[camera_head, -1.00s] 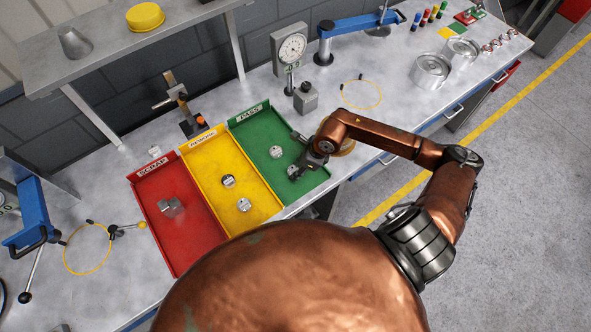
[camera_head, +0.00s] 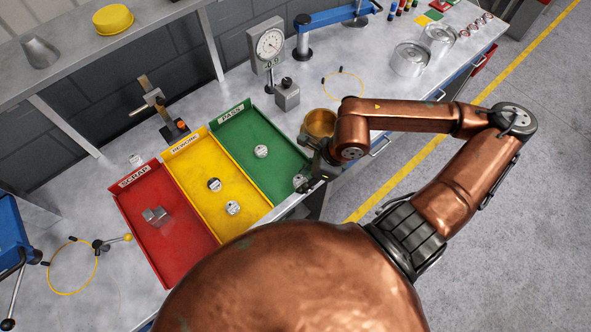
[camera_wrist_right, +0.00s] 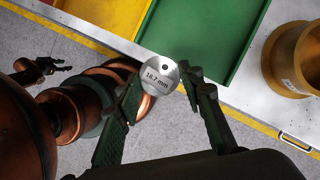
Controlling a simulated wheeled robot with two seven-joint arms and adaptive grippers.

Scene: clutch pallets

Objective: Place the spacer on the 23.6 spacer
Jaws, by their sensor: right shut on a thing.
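A silver round spacer marked 18.7 mm (camera_wrist_right: 159,75) is between the fingertips of my right gripper (camera_wrist_right: 180,88), which is shut on it. In the head view, my right gripper (camera_head: 309,180) is at the front right corner of the green PASS tray (camera_head: 262,134), near the bench edge. One silver spacer (camera_head: 261,151) lies in the green tray. Two more, a spacer (camera_head: 214,184) and another spacer (camera_head: 232,208), lie in the yellow REWORK tray (camera_head: 190,165). Their markings are too small to read, so I cannot tell which is 23.6. My left gripper is not in view.
The red SCRAP tray (camera_head: 180,245) holds grey metal pieces (camera_head: 155,214). A brass ring-shaped cup (camera_head: 319,122) stands close beside my right gripper; it also shows in the wrist view (camera_wrist_right: 296,60). A dial gauge (camera_head: 269,45) stands behind on the bench.

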